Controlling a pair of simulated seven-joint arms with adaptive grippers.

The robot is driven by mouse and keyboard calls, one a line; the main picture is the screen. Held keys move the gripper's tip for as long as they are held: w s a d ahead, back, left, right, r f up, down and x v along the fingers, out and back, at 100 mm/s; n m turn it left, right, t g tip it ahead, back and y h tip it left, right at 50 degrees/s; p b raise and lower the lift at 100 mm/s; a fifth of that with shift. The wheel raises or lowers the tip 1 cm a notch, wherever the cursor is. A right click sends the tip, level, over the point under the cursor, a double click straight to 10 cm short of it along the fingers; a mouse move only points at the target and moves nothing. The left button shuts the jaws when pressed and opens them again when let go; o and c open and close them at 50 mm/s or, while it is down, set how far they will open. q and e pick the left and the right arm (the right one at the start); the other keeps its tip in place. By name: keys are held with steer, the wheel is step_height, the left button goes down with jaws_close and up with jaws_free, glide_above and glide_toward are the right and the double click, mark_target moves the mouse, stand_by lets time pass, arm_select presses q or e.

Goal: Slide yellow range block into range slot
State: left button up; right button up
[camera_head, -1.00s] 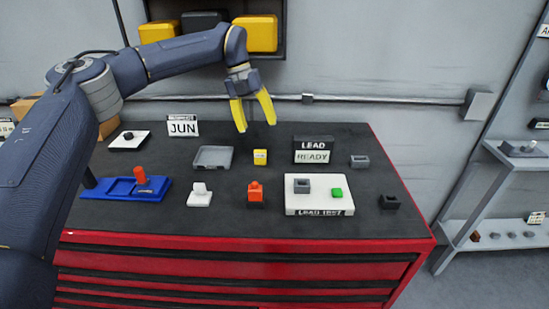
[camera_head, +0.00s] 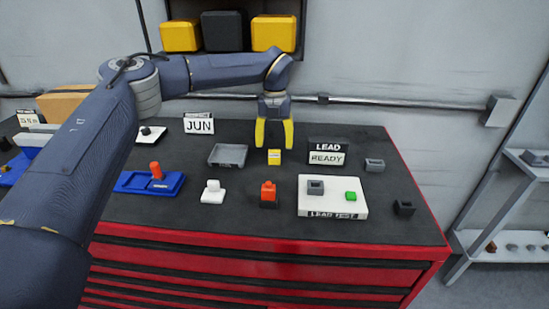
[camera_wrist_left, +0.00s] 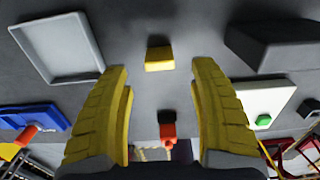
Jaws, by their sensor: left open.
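The yellow range block (camera_head: 274,157) stands on the dark bench top. It also shows in the left wrist view (camera_wrist_left: 159,58), ahead of and between the fingers. My left gripper (camera_head: 274,146) is open, with its yellow fingers pointing down just above and behind the block, not visibly touching it. In the left wrist view the gripper (camera_wrist_left: 160,75) is empty. A blue base (camera_head: 150,182) with recesses and an orange handle lies to the left. I cannot tell for certain which opening is the range slot. My right gripper is not in view.
A grey tray (camera_head: 227,155) lies left of the block, and the LEAD READY sign (camera_head: 327,152) stands to its right. An orange and black part (camera_head: 268,194), a white part (camera_head: 213,192) and a white LEAD TEST board (camera_head: 333,206) lie nearer the front. Bare bench lies between them.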

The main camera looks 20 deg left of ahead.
mark_target(274, 164)
arm_select(q)
steer(key=shift+w+f, duration=0.1)
steer(key=shift+f, duration=3.55)
jaws_close()
